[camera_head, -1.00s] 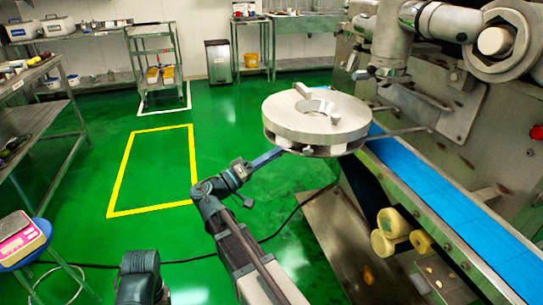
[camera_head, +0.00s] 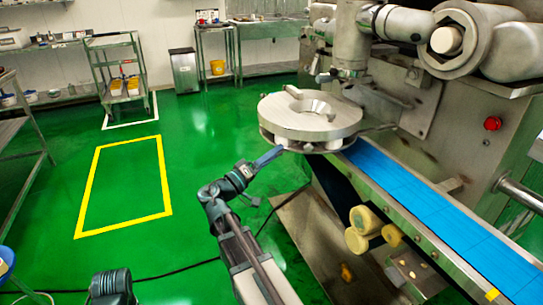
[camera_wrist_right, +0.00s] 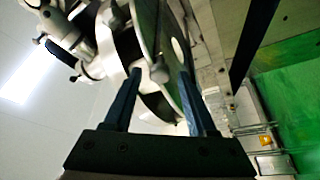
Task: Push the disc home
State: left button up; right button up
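In the right wrist view the disc (camera_wrist_right: 150,45) shows nearly edge-on, beyond and between the fingertips. My right gripper (camera_head: 275,155) is at the disc's lower left edge; in the wrist view its two blue fingers (camera_wrist_right: 159,75) are spread apart. I cannot tell whether they touch the disc. My left gripper is not in view.
The machine head (camera_head: 350,40) hangs over the disc's back right. Cream rollers (camera_head: 365,220) stick out below the belt. A red button (camera_head: 492,123) is on the machine's side. The green floor on the left is open, with a yellow outlined rectangle (camera_head: 168,190) and a trolley (camera_head: 118,70).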

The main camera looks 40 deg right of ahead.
jog(key=shift+a, duration=0.15)
pick_arm(q)
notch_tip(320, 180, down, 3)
jog(key=b, duration=0.3)
pick_arm(e)
jog(key=v, duration=1.3)
jog(key=shift+a, duration=0.3)
